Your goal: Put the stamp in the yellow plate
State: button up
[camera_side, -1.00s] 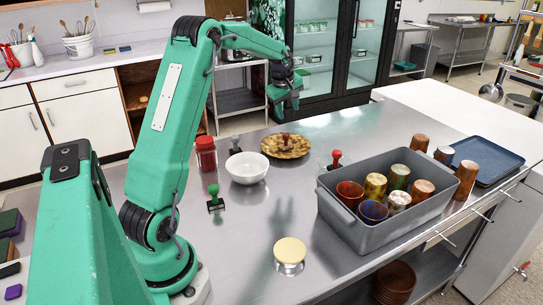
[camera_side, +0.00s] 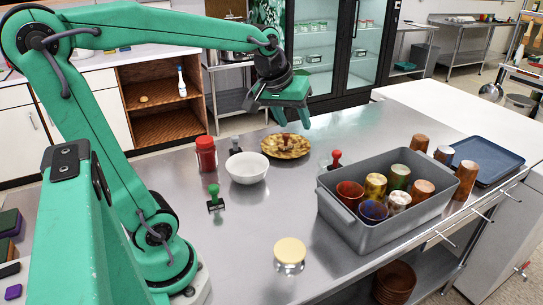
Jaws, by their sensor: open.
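The yellow plate (camera_side: 270,148), patterned with brown, lies on the steel counter near its far edge. A stamp with a dark reddish-brown handle (camera_side: 286,141) stands in it. My gripper (camera_side: 279,118) is open and hangs above the plate, apart from the stamp, with nothing visible between its jaws. Other stamps stand on the counter: a green one (camera_side: 214,198) left of centre, a red-handled one (camera_side: 336,157) right of the plate, partly hidden by the grey bin, and a black one (camera_side: 236,146) behind the bowl.
A white bowl (camera_side: 247,170) and a red-lidded jar (camera_side: 206,153) stand left of the plate. A grey bin (camera_side: 350,229) of several cups fills the right side, with a blue tray (camera_side: 487,158) beyond. A cream-lidded jar (camera_side: 289,256) stands in front. The middle counter is clear.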

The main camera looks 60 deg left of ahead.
jog(key=s+d+f+m, duration=0.1)
jog(key=s+d+m, duration=0.2)
jog(key=s, duration=0.3)
jog(key=s+d+f+m+h, duration=0.1)
jog(key=s+d+f+m, duration=0.1)
jog(key=s+d+m, duration=0.2)
jog(key=shift+s+d+f+t, duration=0.25)
jog(key=shift+s+d+t, duration=0.15)
jog(key=shift+s, duration=0.6)
jog(key=shift+o, duration=0.4)
